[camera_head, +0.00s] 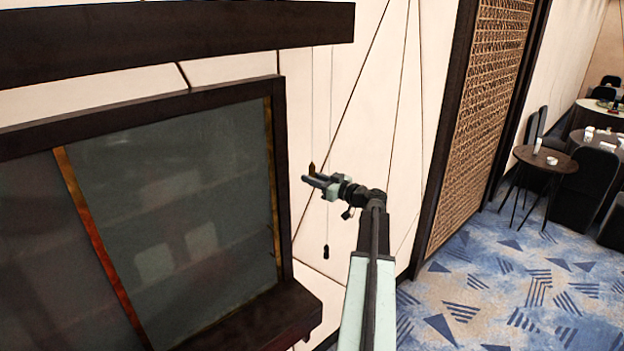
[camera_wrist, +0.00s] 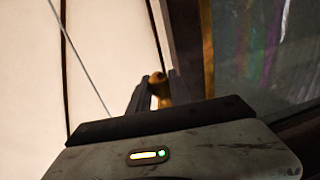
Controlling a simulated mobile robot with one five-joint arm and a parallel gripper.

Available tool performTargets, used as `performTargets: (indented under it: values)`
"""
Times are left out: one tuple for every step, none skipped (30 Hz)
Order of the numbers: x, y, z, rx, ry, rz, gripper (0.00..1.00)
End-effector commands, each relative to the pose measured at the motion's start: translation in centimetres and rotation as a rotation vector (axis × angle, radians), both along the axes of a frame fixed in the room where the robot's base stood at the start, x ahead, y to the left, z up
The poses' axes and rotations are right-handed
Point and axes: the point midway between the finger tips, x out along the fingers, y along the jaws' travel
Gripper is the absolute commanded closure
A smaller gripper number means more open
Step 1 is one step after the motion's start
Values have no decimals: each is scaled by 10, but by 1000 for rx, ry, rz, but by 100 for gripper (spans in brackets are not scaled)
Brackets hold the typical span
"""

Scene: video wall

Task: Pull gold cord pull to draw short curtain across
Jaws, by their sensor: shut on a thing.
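I cannot tell the short curtain for certain; a darker grey panel with a gold-red edge (camera_head: 95,240) covers the left part of the window (camera_head: 190,190). The jaws hide part of the pull.
A dark pull (camera_head: 326,252) hangs on a second cord just right of and below my gripper. A dark beam (camera_head: 170,38) crosses above the window, and a dark sill (camera_head: 290,318) juts out below it. A woven screen (camera_head: 485,120) stands to the right, with patterned carpet beyond.

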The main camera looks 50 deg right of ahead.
Motion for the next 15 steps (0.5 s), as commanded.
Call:
performTargets:
  values:
    - [0,0,0,1,0,0,100]
    - [0,0,0,1,0,0,100]
    - [0,0,0,1,0,0,100]
    - [0,0,-1,1,0,0,100]
    - [0,0,-1,1,0,0,100]
    - [0,0,-3,1,0,0,100]
    - [0,0,-4,1,0,0,100]
    - [0,0,-6,1,0,0,100]
    - [0,0,-9,1,0,1,100]
    - [0,0,-12,1,0,1,100]
    - [0,0,-15,1,0,1,100]
    - [0,0,-20,1,0,1,100]
    - [0,1,-25,1,0,1,100]
    - [0,1,-30,1,0,1,100]
    - [0,1,-37,1,0,1,100]
